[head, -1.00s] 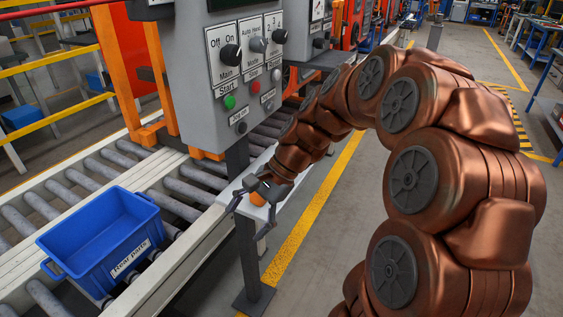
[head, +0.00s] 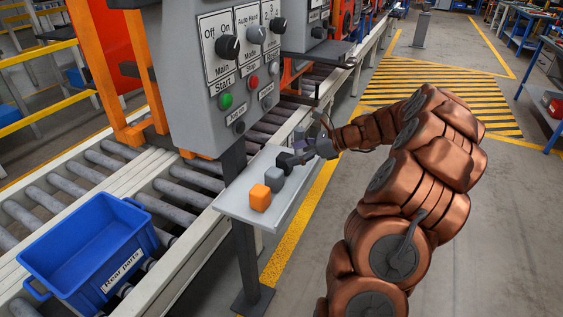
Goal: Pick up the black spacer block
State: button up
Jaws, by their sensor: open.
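The black spacer block (head: 286,162) sits on the small grey shelf (head: 283,197) below the control panel. It is the farthest of three blocks in a row, behind a grey block (head: 274,179) and an orange block (head: 260,198). My gripper (head: 311,140) is open at the far right end of the shelf, just right of the black block. One finger reaches close to the block; I cannot tell whether it touches. The gripper appears empty.
The grey control panel (head: 205,60) with knobs and buttons stands over the shelf. A blue "Rear parts" bin (head: 122,275) rests on the roller conveyor (head: 185,195) at left.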

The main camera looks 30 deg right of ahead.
aim_at(278, 158)
jog(key=shift+x, duration=0.85)
jog(key=p+x, duration=0.1)
jog(key=x, duration=0.3)
jog(key=shift+w+a+f, duration=0.15)
jog(key=shift+w+f, duration=0.1)
jog(key=shift+f, duration=0.1)
jog(key=shift+c, duration=0.3)
jog(key=c, duration=1.3)
jog(key=shift+o, duration=0.2)
jog(key=shift+r, duration=0.15)
